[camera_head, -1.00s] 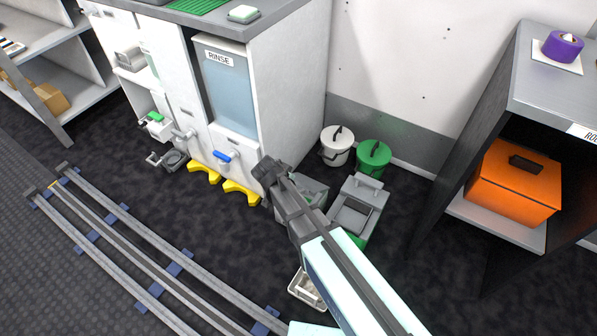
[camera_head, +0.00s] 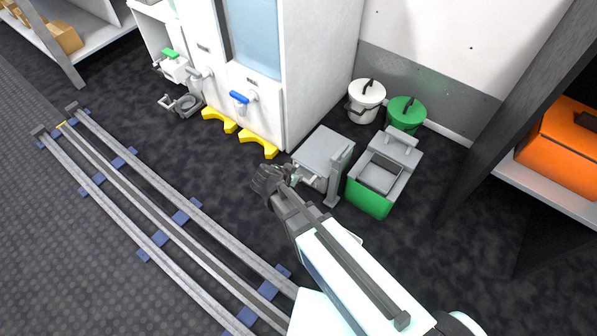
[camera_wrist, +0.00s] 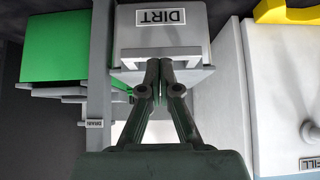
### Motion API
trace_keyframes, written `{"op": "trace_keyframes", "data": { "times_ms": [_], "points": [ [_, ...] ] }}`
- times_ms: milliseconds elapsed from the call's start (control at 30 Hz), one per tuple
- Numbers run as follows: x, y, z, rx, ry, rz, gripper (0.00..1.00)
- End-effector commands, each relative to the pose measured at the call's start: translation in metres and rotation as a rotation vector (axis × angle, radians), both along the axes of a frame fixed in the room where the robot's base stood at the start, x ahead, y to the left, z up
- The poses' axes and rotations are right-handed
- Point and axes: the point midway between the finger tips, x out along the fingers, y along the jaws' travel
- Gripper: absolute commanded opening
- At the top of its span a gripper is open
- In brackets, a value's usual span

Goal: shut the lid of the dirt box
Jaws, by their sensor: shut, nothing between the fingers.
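In the wrist view, which is upside down, the box's front (camera_wrist: 140,20) carries a DIRT label (camera_wrist: 175,17). My gripper (camera_head: 268,180) is shut and empty, at the front left of the box in the head view. In the wrist view its fingertips (camera_wrist: 158,66) overlap the box's upper front edge; contact is unclear.
A green box (camera_head: 370,197) with a grey top stands right of the dirt box, with a grey post (camera_head: 340,178) between them. White (camera_head: 367,100) and green (camera_head: 406,113) buckets stand behind. Yellow feet (camera_head: 258,143) jut from the cabinet. Floor rails (camera_head: 190,222) run at left.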

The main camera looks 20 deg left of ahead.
Motion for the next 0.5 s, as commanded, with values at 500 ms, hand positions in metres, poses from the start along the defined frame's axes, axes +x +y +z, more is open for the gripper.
{"op": "trace_keyframes", "data": {
  "times_ms": [500],
  "points": [
    [-0.001,0.001,-0.021,0.001,0.002,0.000,0.00]
  ]
}}
